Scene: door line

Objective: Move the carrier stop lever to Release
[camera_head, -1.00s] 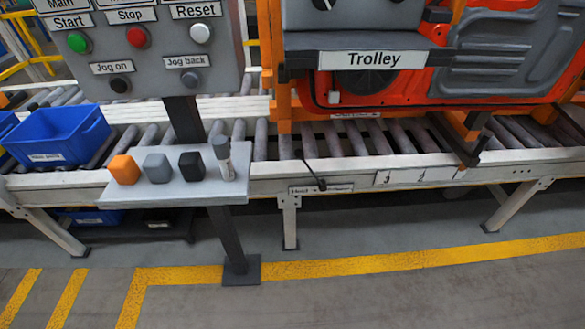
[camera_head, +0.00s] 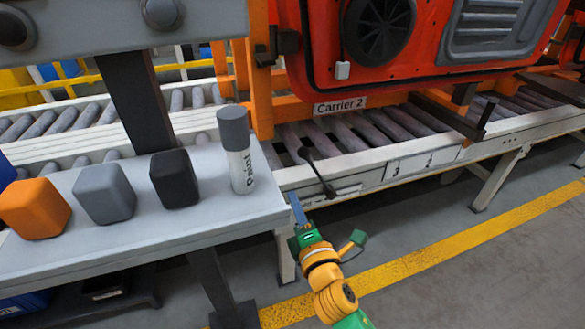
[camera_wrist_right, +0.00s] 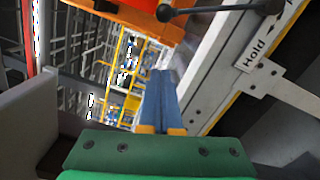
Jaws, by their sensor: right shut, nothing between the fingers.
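The carrier stop lever (camera_head: 317,172) is a black rod with a round knob, on the conveyor's front rail below the "Carrier 2" label. Its knob end points up and to the left. In the right wrist view the lever (camera_wrist_right: 215,10) crosses the top edge, near a white plate (camera_wrist_right: 257,58) that reads "Hold"; the Release marking is not readable. My right gripper (camera_head: 296,208) is just below and left of the lever, apart from it. Its blue fingers (camera_wrist_right: 158,88) are together and empty. My left gripper is not in view.
A grey shelf (camera_head: 150,222) left of my gripper carries an orange block (camera_head: 34,208), a grey block (camera_head: 104,192), a black block (camera_head: 174,179) and a paint marker (camera_head: 237,150). A red door (camera_head: 420,75) hangs above the rollers. The floor in front is clear.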

